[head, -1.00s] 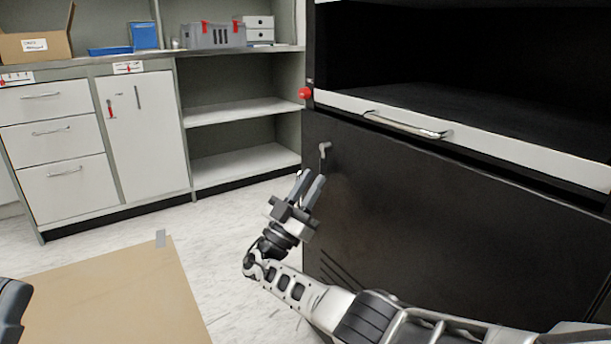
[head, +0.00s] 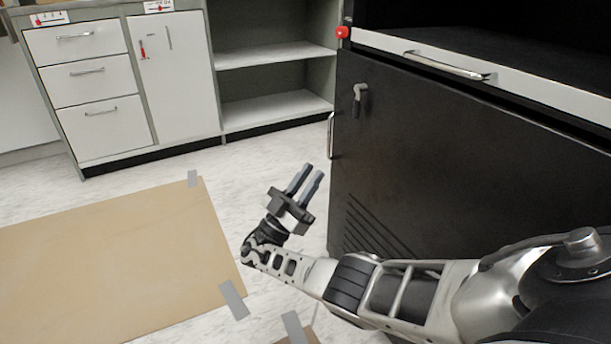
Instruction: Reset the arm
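My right arm comes in from the lower right of the head view. Its gripper (head: 307,180) points up and away, with a gap between its two grey fingers and nothing between them. It hangs over the pale floor, left of the black cabinet (head: 440,165) and apart from it. The black cabinet has a small handle (head: 358,98) near the top left of its front. My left gripper is not in view.
A brown board (head: 110,265) lies on the floor at left, with grey tape (head: 233,299) at its edge. White drawers (head: 88,75) and open shelves (head: 270,95) stand at the back. A silver bar handle (head: 445,66) sits on the cabinet's pale ledge. Floor between is clear.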

